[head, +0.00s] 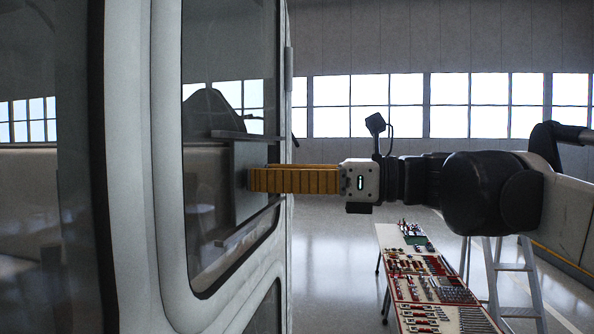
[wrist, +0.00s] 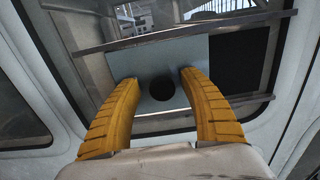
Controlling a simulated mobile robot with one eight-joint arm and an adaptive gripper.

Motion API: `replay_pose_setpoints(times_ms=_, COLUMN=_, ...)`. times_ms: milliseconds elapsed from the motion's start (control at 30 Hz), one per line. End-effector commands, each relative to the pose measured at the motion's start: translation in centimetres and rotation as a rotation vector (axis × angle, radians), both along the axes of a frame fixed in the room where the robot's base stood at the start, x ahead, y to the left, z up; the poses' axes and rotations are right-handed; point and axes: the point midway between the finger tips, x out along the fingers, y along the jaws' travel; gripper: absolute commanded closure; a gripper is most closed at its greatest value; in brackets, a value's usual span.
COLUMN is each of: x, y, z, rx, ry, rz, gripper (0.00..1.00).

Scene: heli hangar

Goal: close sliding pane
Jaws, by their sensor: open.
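In the head view my gripper (head: 252,180) reaches the pane; contact is unclear.
The hangar floor (head: 335,255) is open between body and table.

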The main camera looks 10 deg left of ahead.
Motion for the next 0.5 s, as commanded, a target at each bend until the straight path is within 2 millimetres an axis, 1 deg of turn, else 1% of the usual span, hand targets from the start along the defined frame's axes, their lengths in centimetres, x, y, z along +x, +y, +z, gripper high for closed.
replay_pose_setpoints(times_ms=267, x=0.04, y=0.16, z=-0.04, rx=0.0, ry=0.0, rz=-0.001, gripper=0.49)
replay_pose_setpoints(times_ms=367, x=0.04, y=0.15, z=-0.04, rx=0.0, ry=0.0, rz=-0.001, gripper=0.78)
replay_pose_setpoints(times_ms=400, x=0.04, y=0.14, z=-0.03, rx=0.0, ry=0.0, rz=-0.001, gripper=0.9)
replay_pose_setpoints(times_ms=433, x=0.04, y=0.14, z=-0.03, rx=0.0, ry=0.0, rz=-0.001, gripper=0.99)
replay_pose_setpoints(times_ms=500, x=0.04, y=0.14, z=-0.03, rx=0.0, ry=0.0, rz=-0.001, gripper=1.0)
